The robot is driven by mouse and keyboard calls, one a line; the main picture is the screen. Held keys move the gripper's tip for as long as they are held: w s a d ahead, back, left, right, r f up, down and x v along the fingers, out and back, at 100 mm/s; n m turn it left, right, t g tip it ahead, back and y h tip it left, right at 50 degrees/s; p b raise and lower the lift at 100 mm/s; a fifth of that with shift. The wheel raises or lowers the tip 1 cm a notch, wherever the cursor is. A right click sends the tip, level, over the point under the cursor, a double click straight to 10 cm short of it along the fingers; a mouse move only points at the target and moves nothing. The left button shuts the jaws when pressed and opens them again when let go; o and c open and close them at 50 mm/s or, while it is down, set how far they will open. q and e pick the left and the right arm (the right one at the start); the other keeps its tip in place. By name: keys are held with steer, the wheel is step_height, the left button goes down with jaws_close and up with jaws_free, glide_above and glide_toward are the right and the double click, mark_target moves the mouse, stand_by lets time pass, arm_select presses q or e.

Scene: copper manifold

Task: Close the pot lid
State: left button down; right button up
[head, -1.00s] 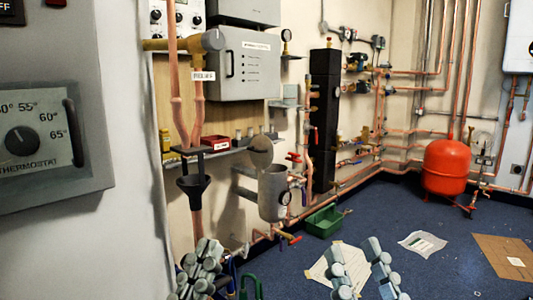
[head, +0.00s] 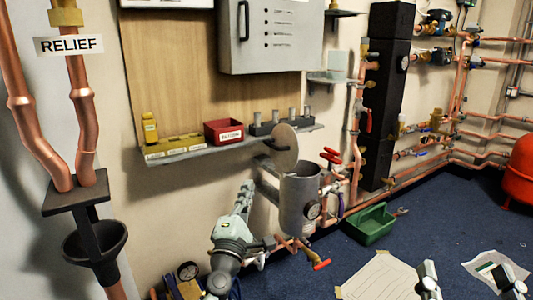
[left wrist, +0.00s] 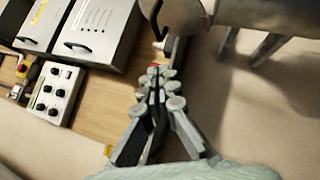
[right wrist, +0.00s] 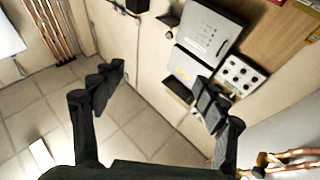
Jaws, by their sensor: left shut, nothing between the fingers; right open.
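The pot (head: 298,203) is a grey upright cylinder with a gauge on its side, fixed by the wall. Its round beige-grey lid (head: 285,150) stands open, tilted up above the back-left of the rim. My left gripper (head: 244,192) points upward to the left of the pot, below the lid, apart from both. It is shut and empty; its fingers meet in the left wrist view (left wrist: 160,78), below a large grey-brown curved body that I cannot identify surely. My right gripper (head: 468,280) is open and empty at the bottom right; its spread fingers show in the right wrist view (right wrist: 160,92).
A shelf (head: 200,150) with a red bin (head: 223,132) and yellow boxes runs left of the lid. Red-handled valves (head: 331,156) and copper pipes crowd the pot's right side. A black funnel (head: 94,245) hangs at left. A green tray (head: 369,225) lies on the floor.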

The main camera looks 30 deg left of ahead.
mark_target(276, 148)
arm_select(q)
steer(key=w+a+r, duration=0.1)
steer(key=w+r, duration=0.1)
steer(key=w, duration=0.4)
steer(key=w+r+n+p, duration=0.1)
steer(key=w+r, duration=0.1)
steer(key=w, duration=0.4)
steer(key=shift+w+a+r, duration=0.15)
steer(key=shift+a+r, duration=0.15)
steer(key=shift+a, duration=0.05)
arm_select(e)
step_height(276, 148, down, 6)
steer(key=w+d+g+h, duration=0.1)
steer(key=g, duration=0.2)
steer(key=shift+w+r+h, duration=0.15)
steer(key=shift+w+h, duration=0.15)
steer(key=shift+h, duration=0.1)
steer(key=shift+d, duration=0.1)
